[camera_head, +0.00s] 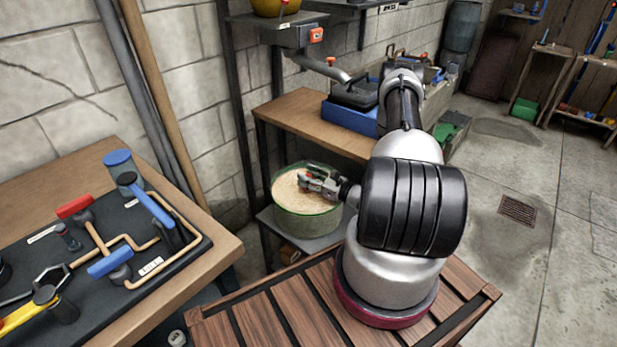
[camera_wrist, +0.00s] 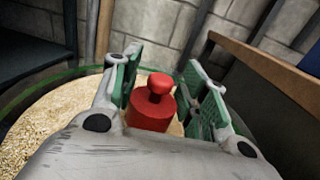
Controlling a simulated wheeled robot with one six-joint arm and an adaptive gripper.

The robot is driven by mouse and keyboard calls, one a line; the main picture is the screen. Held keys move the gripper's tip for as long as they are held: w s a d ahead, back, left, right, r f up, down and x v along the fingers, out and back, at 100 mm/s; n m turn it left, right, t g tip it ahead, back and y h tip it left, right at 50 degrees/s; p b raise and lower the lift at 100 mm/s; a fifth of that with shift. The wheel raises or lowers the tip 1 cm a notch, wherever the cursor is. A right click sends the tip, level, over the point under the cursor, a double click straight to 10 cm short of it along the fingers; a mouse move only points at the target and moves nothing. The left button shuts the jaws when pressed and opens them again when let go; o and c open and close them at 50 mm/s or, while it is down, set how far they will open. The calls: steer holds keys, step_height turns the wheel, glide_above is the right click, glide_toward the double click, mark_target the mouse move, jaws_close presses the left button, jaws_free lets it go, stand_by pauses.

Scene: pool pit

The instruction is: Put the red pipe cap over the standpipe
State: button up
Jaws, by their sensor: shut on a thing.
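The red pipe cap (camera_wrist: 152,112), a squat cylinder with a round knob on top, sits upright between the green finger pads in the wrist view. My gripper (camera_wrist: 165,95) is shut on it. In the head view my gripper (camera_head: 312,182) is over the green-rimmed round tub (camera_head: 308,227) of pale grain-like material. The cap's lower part is hidden by the gripper body in the wrist view, so I cannot tell whether it touches the grains. I cannot clearly pick out the standpipe in either view.
The tub stands on a low shelf below a wooden bench (camera_head: 300,112) with a blue tray (camera_head: 349,119). At left, a table holds a dark board (camera_head: 205,243) with copper pipes and coloured handles. A slatted wooden surface (camera_head: 262,328) lies in front. Open concrete floor is at right.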

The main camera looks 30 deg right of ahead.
steer(key=shift+f, duration=0.15)
stand_by(0.5)
steer(key=shift+r, duration=0.8)
steer(key=shift+f, duration=0.8)
stand_by(0.7)
steer(key=shift+r, duration=0.1)
steer(key=shift+r, duration=0.7)
steer(key=shift+f, duration=0.8)
stand_by(0.6)
steer(key=o, duration=0.6)
steer(key=shift+o, duration=0.2)
